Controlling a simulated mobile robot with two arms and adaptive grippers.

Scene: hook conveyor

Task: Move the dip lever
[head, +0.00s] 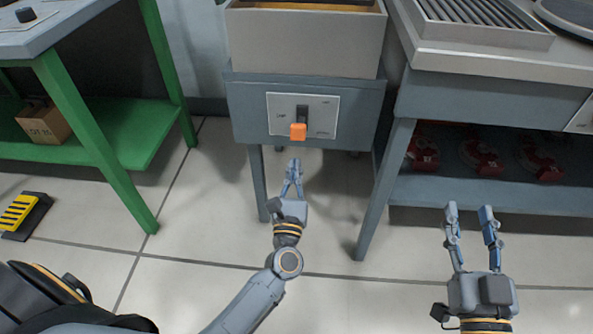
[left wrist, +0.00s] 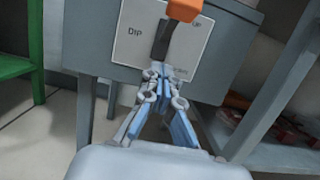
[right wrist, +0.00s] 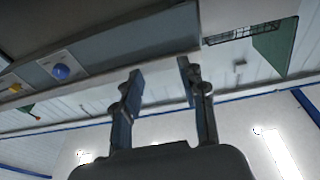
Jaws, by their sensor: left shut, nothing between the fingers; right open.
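The dip lever (head: 298,131) has an orange knob on a dark stem. It sits on a pale panel (head: 325,108) on the front of the blue-grey stand. In the left wrist view the lever's orange knob (left wrist: 184,9) is at the top edge, and the panel (left wrist: 130,40) reads "DIP". My left gripper (head: 294,162) is shut and empty, just below the knob in the head view; whether it touches the lever I cannot tell. My right gripper (head: 468,208) is open and empty, low at the right in front of the other bench.
A grey bin (head: 305,45) stands on top of the lever's stand. A green table (head: 100,150) is at the left with a cardboard box (head: 44,122). The right bench's shelf (head: 480,190) holds several red parts. A yellow-black pedal (head: 20,214) lies on the floor.

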